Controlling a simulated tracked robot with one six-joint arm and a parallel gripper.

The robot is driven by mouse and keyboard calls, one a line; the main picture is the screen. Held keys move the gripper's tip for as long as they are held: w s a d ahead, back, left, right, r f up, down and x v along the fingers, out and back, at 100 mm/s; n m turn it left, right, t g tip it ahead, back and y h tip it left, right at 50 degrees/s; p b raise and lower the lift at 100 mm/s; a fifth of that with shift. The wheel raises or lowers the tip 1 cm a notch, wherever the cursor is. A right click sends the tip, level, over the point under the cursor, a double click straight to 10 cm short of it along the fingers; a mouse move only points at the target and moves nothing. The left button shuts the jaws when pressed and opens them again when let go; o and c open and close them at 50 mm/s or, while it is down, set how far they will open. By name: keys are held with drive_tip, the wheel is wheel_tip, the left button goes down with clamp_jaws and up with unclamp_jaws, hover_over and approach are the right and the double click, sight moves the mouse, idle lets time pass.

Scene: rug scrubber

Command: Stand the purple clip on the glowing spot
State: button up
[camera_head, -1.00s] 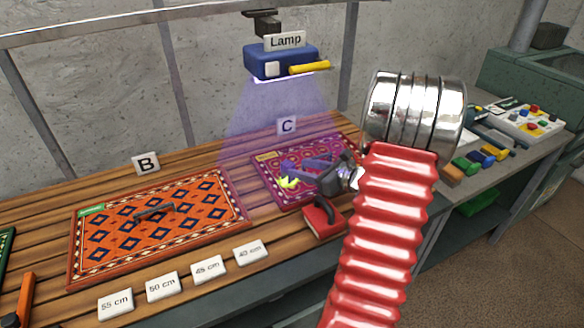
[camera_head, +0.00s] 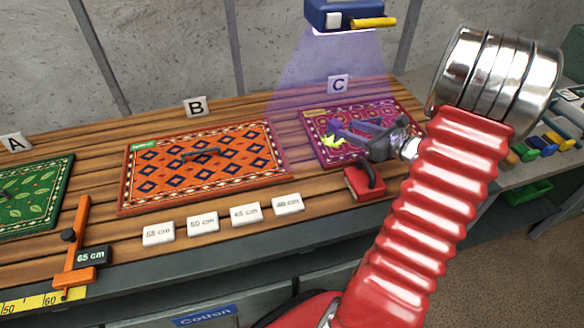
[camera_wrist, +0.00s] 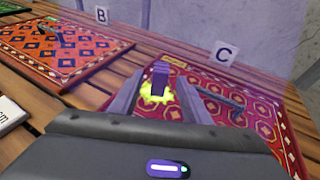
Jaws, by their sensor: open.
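The purple clip (camera_wrist: 160,76) stands between my two fingers in the wrist view, looking upright. The yellow-green glowing spot (camera_wrist: 157,97) shows around its foot, on the purple-red rug marked C. Its exact contact with the rug is hard to see. In the head view the clip (camera_head: 334,127) is small and partly hidden by my fingers, with the glow (camera_head: 331,142) just below it. My gripper (camera_head: 345,132) is open, low over the rug, one finger on each side of the clip. Gaps show between clip and fingers in the wrist view.
A lamp (camera_head: 343,14) hangs above rug C (camera_head: 398,112) and casts violet light. A dark bar (camera_wrist: 222,101) lies on this rug. A red block with a black handle (camera_head: 364,186) sits in front. The orange rug B (camera_head: 150,160) lies to the left.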

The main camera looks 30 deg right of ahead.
drive_tip(key=a+r+n+g+y, duration=0.3)
drive_tip(key=a+n, duration=0.4)
drive_tip(key=a, duration=0.6)
drive_tip(key=a+r+n+g+y, duration=0.2)
drive_tip(key=a+r+n+g, duration=0.35)
drive_tip(key=a, duration=0.75)
drive_tip(key=s+a+r+n+h, duration=0.2)
drive_tip(key=s+a+n, duration=0.4)
drive_tip(key=n, duration=0.5)
drive_tip(key=s+a+r+n+h, duration=0.2)
drive_tip(key=s+a+n+h, duration=0.2)
drive_tip(key=s+n, duration=0.5)
drive_tip(key=a+n, duration=0.2)
drive_tip(key=shift+s+a+h, duration=0.3)
drive_tip(key=shift+s+a, duration=0.05)
drive_tip(key=shift+g, duration=0.25)
drive_tip(key=shift+c, duration=0.5)
